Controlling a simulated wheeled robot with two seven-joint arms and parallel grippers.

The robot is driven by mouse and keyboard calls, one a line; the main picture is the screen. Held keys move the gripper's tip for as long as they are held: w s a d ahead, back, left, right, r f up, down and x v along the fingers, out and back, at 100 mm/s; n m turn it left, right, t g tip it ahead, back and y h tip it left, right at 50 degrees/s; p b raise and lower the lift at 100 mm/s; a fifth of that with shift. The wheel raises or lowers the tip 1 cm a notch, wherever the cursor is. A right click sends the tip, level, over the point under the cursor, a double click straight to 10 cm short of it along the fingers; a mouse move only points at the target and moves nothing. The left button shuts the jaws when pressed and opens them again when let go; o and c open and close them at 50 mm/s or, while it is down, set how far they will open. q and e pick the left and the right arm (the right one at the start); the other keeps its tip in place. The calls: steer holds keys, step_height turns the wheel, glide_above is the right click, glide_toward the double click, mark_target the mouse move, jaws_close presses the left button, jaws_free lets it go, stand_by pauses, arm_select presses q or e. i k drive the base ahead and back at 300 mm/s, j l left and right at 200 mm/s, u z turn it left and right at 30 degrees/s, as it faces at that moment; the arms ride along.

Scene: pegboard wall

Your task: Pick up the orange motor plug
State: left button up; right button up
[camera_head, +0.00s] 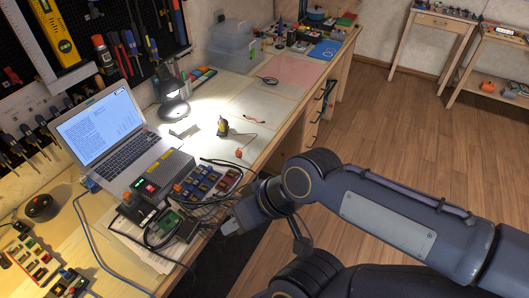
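A small yellow and black motor (222,127) stands on the workbench under the lamp's light. A thin wire runs from it to a small orange plug (239,153), which lies on the bench top near its front edge. My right gripper (229,227) is at the bench's front edge, nearer to me than the plug and clearly apart from it. It is small and partly hidden by its own wrist, so I cannot tell whether its fingers are open or shut. My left gripper is not in view.
A laptop (104,134), a grey device with a lit display (162,176), a tray of colored parts (212,180) and black cables crowd the bench left of my gripper. A lamp (173,108) stands behind. A pink mat (290,72) lies farther back. The bench around the plug is mostly clear.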

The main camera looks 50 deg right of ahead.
mark_target(239, 154)
steer(key=z, duration=1.35)
